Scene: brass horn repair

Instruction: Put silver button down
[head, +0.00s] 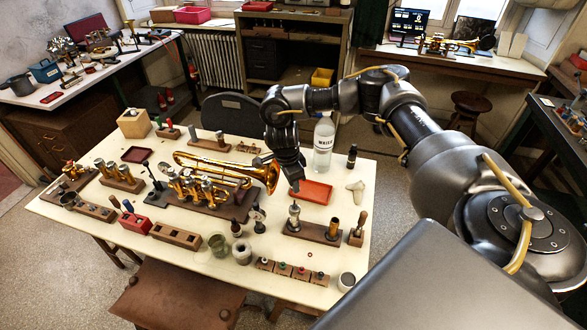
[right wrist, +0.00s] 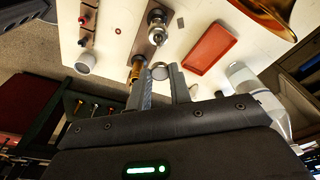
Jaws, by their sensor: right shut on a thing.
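My right gripper (head: 294,186) reaches down over the table, just left of the orange-red tray. In the right wrist view its two fingers (right wrist: 160,90) are shut on a small round silver piece (right wrist: 160,71), which looks like the silver button. The piece shows between the fingertips, above the pale table; its exact height is unclear. In the head view the fingers hide it. The orange-red tray (head: 312,192) lies flat and empty; it also shows in the right wrist view (right wrist: 211,49). My left gripper is not in view.
A wooden block (head: 312,233) with a silver-topped part and a brass cylinder stands in front of the tray. A brass horn (head: 225,171) lies left of my gripper. A water bottle (head: 324,145) stands behind the tray. Small colored pieces (head: 283,269) sit near the front edge.

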